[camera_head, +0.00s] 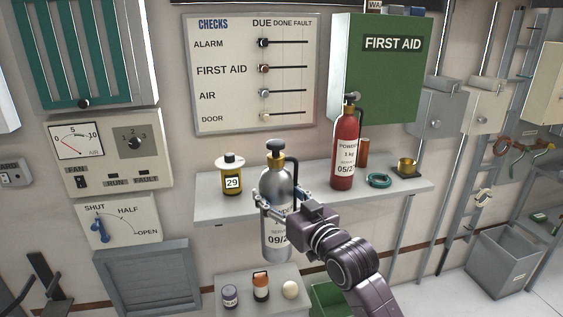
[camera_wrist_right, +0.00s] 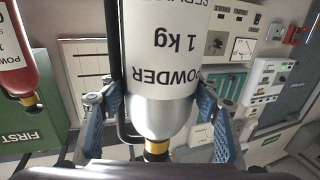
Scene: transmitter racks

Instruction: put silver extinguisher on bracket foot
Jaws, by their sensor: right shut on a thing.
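The silver extinguisher (camera_head: 276,240) hangs upright in front of the wall shelf in the head view, with a brass neck and dark valve head. My right gripper (camera_head: 272,202) is shut around its upper body. In the right wrist view, the blue-padded fingers (camera_wrist_right: 158,115) lie on either side of the silver extinguisher (camera_wrist_right: 165,65), just by its shoulder; that view shows it upside down. I cannot make out the bracket foot for certain. My left gripper is not in view.
The shelf (camera_head: 222,212) carries a yellow pot (camera_head: 232,178), a red extinguisher (camera_head: 343,150), a copper cylinder (camera_head: 363,152), a green ring (camera_head: 379,180) and a brass cup (camera_head: 407,166). A lower stand (camera_head: 262,305) holds small items. A grey bin (camera_head: 502,262) stands at right.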

